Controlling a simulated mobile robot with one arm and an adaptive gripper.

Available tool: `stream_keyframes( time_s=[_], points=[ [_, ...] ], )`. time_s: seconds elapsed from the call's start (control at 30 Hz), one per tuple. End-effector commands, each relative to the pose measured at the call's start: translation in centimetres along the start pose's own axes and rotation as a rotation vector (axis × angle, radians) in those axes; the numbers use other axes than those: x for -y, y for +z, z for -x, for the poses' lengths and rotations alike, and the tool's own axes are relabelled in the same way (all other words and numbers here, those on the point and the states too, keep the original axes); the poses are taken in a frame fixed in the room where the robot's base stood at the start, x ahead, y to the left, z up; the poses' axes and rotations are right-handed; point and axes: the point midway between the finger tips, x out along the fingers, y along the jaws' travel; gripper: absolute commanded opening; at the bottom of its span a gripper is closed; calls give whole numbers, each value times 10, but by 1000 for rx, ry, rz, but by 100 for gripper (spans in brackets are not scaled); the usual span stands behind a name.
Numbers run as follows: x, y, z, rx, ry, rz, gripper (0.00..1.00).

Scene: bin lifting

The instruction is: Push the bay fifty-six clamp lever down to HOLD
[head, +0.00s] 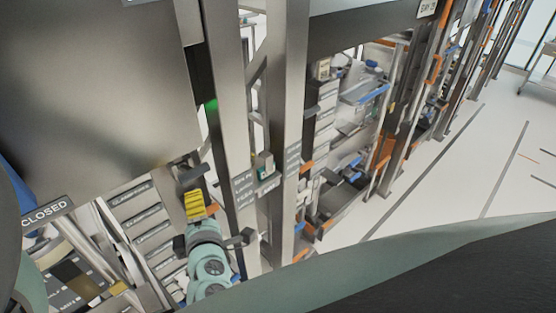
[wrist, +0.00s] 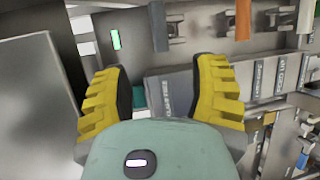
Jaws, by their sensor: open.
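My gripper (head: 200,208) is in the lower left middle of the head view, at the end of my teal arm, left of a grey upright post. In the wrist view, its two ribbed yellow fingers (wrist: 160,92) are spread wide with nothing held between them. A grey labelled bar (wrist: 174,95) shows behind the fingers in the wrist view.
A large grey panel (head: 95,85) fills the upper left, above a plate reading CLOSED (head: 47,212). Grey posts (head: 286,110) stand close to my gripper's right. A green light (wrist: 115,39) glows in the wrist view. Open pale floor (head: 465,150) lies at right.

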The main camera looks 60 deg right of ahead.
Motion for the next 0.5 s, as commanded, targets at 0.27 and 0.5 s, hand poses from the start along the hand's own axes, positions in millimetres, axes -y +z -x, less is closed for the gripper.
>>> stream_keyframes(
  time_s=[0.27, 0.5],
  points=[
    [-4, 0, -32, -3, 7, -3, 59],
    [-2, -1, -66, -3, 5, -7, 59]
  ],
)
